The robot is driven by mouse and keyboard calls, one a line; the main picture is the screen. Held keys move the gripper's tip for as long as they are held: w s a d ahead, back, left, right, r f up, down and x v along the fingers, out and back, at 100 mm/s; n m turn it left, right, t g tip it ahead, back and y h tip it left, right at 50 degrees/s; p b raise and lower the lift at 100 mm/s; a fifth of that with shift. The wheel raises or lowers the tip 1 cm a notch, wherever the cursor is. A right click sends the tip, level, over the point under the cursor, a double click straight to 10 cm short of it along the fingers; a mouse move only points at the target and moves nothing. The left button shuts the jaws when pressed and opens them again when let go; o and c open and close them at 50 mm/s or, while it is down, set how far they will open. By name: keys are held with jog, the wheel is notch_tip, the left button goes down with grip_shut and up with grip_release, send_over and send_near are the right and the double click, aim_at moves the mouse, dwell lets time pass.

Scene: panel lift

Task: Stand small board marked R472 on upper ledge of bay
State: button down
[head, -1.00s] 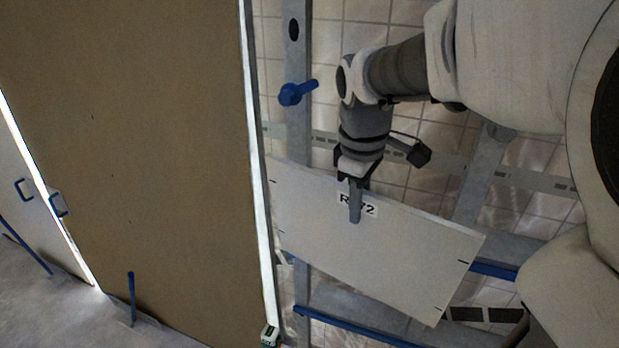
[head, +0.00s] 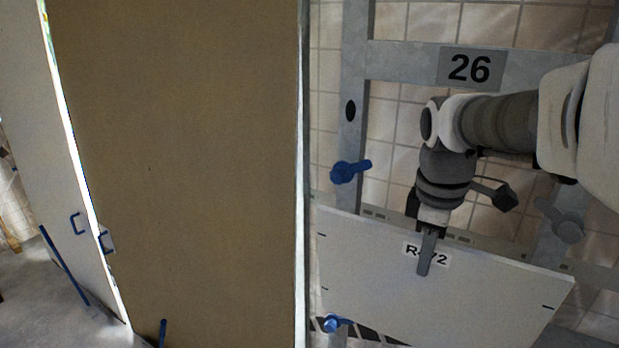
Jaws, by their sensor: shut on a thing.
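The small white board marked R472 (head: 470,290) hangs from my gripper (head: 428,262) in the head view. My gripper is shut on its top edge, and one finger covers part of the label. The board tilts down to the right in the picture, and its lower edge is cut off by the frame. Behind it is bay 26, a grey metal frame (head: 354,120) with a number plate (head: 470,68). I cannot make out the bay's upper ledge, and the board may hide part of the frame.
A large brown panel (head: 180,170) stands close to the left of the board. Blue clamp knobs (head: 349,171) sit on the bay's left post, with another low down (head: 333,323). A grey knob (head: 562,220) is on the right post. A tiled wall is behind.

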jog(key=w+d+f+p, duration=0.1)
jog(key=w+d, duration=0.4)
jog(key=w, duration=0.3)
jog(key=shift+d, duration=0.15)
dwell(0.4)
jog(key=shift+f, duration=0.1)
jog(key=shift+w+d+g+p, duration=0.3)
jog(key=shift+w+d+p, duration=0.3)
jog(key=shift+p, duration=0.85)
jog(key=shift+w+d+y, duration=0.15)
jog(key=shift+w+y, duration=0.15)
jog(key=shift+w, duration=0.15)
